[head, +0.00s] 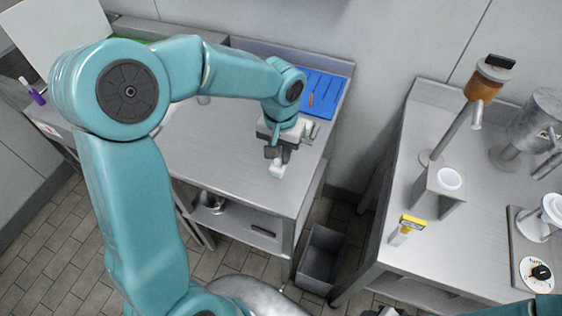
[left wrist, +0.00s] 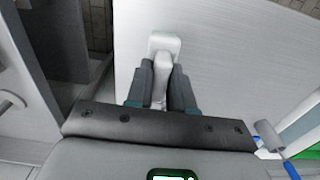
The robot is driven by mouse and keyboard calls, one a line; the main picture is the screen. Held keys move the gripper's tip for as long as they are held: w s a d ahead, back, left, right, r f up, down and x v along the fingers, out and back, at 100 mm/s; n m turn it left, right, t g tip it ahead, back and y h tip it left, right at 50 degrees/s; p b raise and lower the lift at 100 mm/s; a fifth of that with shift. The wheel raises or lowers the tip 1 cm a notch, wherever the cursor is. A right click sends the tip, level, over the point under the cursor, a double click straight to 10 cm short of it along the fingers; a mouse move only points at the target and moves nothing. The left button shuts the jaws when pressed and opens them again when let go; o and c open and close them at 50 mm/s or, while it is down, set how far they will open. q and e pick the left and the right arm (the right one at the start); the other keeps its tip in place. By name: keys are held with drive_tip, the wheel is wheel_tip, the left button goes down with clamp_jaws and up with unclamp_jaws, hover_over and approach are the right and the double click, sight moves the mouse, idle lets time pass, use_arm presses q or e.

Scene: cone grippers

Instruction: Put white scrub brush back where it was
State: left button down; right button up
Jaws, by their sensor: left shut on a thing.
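The white scrub brush (head: 277,171) is near the front right corner of the left steel table (head: 225,150). My left gripper (head: 280,153) is shut on its narrow part and comes down from above. In the left wrist view the brush's wide white head (left wrist: 164,43) sticks out beyond the dark fingertips (left wrist: 163,72), over the steel top. I cannot tell whether the brush touches the table. Only dark parts of what seems to be my right gripper show at the bottom edge of the head view, and its fingers cannot be made out.
A blue tray (head: 325,88) with an orange item lies at the table's back right. A grey bin (head: 320,258) stands on the floor between the tables. The right table holds a yellow-topped tool (head: 410,223) and a steel stand (head: 438,190). A blue-handled tool (left wrist: 275,146) shows in the wrist view.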

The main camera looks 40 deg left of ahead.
sight(280, 163)
use_arm(q)
drive_tip(key=shift+f, duration=2.35)
drive_tip(key=shift+a+f, duration=0.1)
drive_tip(key=shift+f, duration=0.05)
drive_tip(key=c, duration=1)
unclamp_jaws()
wheel_tip(280, 163, up, 12)
drive_tip(key=shift+r, duration=0.15)
drive_tip(key=shift+s, duration=0.1)
